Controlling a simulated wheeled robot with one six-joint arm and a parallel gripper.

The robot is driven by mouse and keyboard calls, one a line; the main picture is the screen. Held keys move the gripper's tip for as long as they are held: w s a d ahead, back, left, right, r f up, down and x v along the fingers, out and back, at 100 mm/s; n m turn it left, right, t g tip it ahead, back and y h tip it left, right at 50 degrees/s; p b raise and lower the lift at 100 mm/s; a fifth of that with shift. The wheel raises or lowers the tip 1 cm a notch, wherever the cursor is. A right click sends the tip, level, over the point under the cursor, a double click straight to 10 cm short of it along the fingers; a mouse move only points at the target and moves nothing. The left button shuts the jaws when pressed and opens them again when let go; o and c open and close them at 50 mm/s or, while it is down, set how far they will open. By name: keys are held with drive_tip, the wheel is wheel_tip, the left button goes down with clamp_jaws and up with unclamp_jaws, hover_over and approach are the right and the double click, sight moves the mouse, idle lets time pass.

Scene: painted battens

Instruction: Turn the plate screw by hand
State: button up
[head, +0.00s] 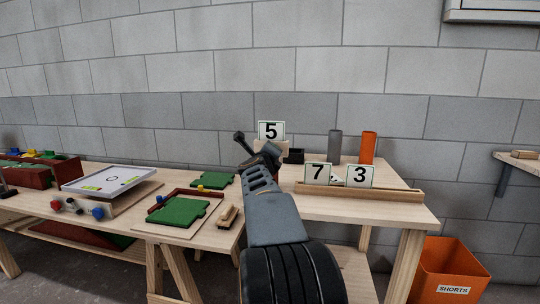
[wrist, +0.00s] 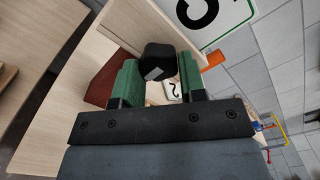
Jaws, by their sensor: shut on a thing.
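In the wrist view, a black knob (wrist: 157,60) with a small light grey mark sits between the two green-padded fingers of my gripper (wrist: 160,72); I take it to be the plate screw. My gripper is shut on it. In the head view, my gripper (head: 266,154) is at the near side of the "5" card (head: 271,130), over the left end of the right bench. My arm hides the knob there, and how far it is turned cannot be seen.
Cards "7" (head: 318,173) and "3" (head: 359,176) stand by a wooden rail (head: 395,194). The left bench holds green plates (head: 180,211) and a white board (head: 112,179). An orange bin (head: 452,268) is at right.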

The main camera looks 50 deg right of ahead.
drive_tip(key=shift+w, duration=0.1)
drive_tip(key=o, duration=0.6)
drive_tip(key=shift+a, duration=0.1)
drive_tip(key=o, duration=0.3)
drive_tip(key=shift+p+v, duration=1.1)
drive_tip(key=shift+v, duration=5.8)
